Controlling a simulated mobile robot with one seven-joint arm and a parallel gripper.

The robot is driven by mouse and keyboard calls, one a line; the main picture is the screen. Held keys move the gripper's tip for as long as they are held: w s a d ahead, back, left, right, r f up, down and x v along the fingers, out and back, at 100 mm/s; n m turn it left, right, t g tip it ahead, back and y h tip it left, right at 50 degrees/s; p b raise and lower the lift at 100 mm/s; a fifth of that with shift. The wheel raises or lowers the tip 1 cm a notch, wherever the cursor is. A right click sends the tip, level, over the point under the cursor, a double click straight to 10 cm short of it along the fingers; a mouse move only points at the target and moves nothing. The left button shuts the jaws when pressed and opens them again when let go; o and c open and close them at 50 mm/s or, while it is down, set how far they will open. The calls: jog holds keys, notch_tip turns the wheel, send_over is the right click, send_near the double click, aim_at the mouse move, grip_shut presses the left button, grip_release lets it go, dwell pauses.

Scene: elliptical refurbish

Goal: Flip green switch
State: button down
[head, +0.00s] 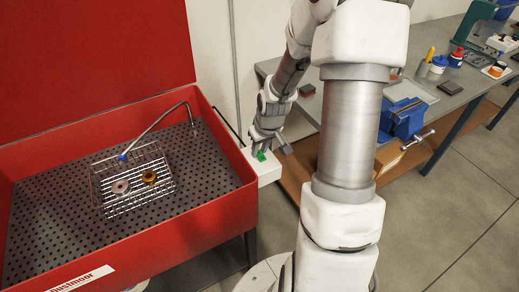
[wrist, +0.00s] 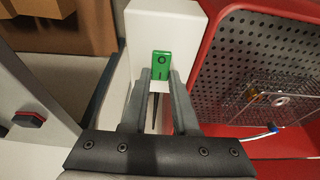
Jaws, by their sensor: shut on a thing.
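The green switch (wrist: 162,62) is a rocker with a dark round mark, set in a white box (wrist: 185,20) on the side of the red washing basin. In the head view the switch (head: 262,155) shows as a small green patch under my gripper (head: 259,148). In the wrist view my gripper (wrist: 161,78) has its two fingertips at the near end of the switch, one on each side. The jaws are shut on the switch. The exact contact is partly hidden by the fingers.
The red basin (head: 225,212) with a perforated floor holds a wire basket (head: 145,205) with two rings. To the right is a workbench (head: 455,90) with a blue vise (head: 405,117). A dark red block (head: 307,90) lies on the bench near my arm.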

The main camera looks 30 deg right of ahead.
jog(key=c, duration=0.7)
grip_release()
jog(key=shift+r, duration=0.1)
jog(key=p+v, duration=0.3)
jog(key=v, duration=1.4)
jog(key=shift+a+r, duration=0.1)
